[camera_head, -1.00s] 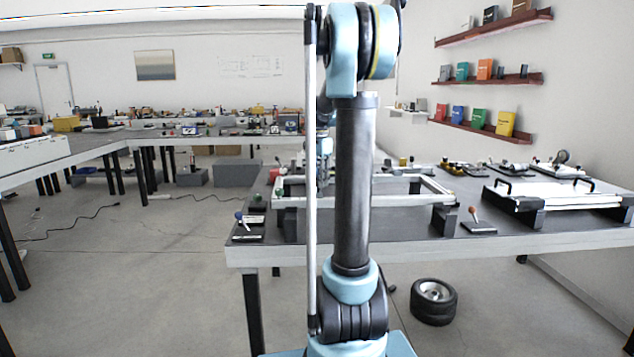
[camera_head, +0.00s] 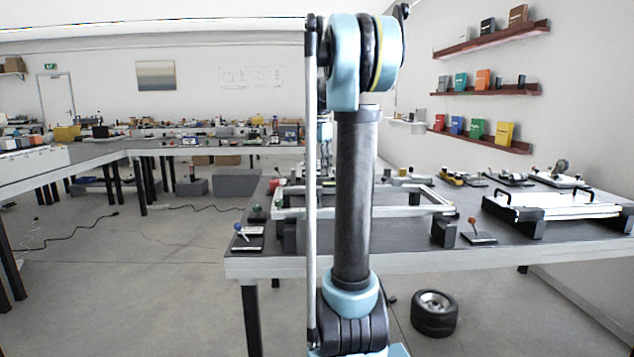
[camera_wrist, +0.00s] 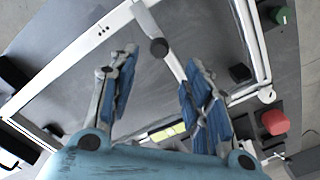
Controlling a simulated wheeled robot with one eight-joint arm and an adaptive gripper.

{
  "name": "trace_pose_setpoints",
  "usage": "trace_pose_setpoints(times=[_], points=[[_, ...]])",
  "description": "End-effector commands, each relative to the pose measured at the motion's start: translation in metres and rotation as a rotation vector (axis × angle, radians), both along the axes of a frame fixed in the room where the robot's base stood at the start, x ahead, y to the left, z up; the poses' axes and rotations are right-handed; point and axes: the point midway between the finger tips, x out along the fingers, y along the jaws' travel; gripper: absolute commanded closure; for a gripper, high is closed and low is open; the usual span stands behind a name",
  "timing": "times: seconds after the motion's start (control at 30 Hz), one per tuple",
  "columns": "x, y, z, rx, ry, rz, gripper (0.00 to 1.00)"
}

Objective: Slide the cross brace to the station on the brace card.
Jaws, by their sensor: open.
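In the wrist view my gripper (camera_wrist: 160,82) is open, with its two blue-padded fingers apart and nothing between them. A pale bar with a round black knob (camera_wrist: 158,47), which looks like the cross brace, runs across the inside of the white chassis frame (camera_wrist: 70,58). The knob shows between and beyond the fingertips; the bar's lower end is near the right finger. The frame also shows in the head view (camera_head: 420,211), standing on dark blocks on the table. My arm hides part of it and most of my gripper there. I cannot make out a brace card.
A yellow-green label (camera_wrist: 167,132) lies near the frame's lower rail. A red part (camera_wrist: 275,122) and a green knob (camera_wrist: 281,16) stand outside the frame. A blue-knobbed lever (camera_head: 240,230), an orange-knobbed lever (camera_head: 474,229) and a handled panel (camera_head: 560,212) share the table.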

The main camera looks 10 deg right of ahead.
Motion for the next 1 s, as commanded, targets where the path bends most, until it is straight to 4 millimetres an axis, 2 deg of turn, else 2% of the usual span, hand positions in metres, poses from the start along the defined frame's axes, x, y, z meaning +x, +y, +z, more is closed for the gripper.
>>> trace_pose_setpoints(times=[0.1,0.3,0.7,0.87,1.0], points=[[0.0,0.0,0.016,0.0,0.0,0.0,0.55],[0.0,0.0,0.029,0.0,0.0,0.0,0.55],[-0.002,0.001,0.031,0.0,0.0,0.004,0.55],[-0.023,0.006,0.024,-0.002,-0.01,0.053,0.55],[-0.06,0.014,0.009,-0.005,-0.029,0.141,0.55]])
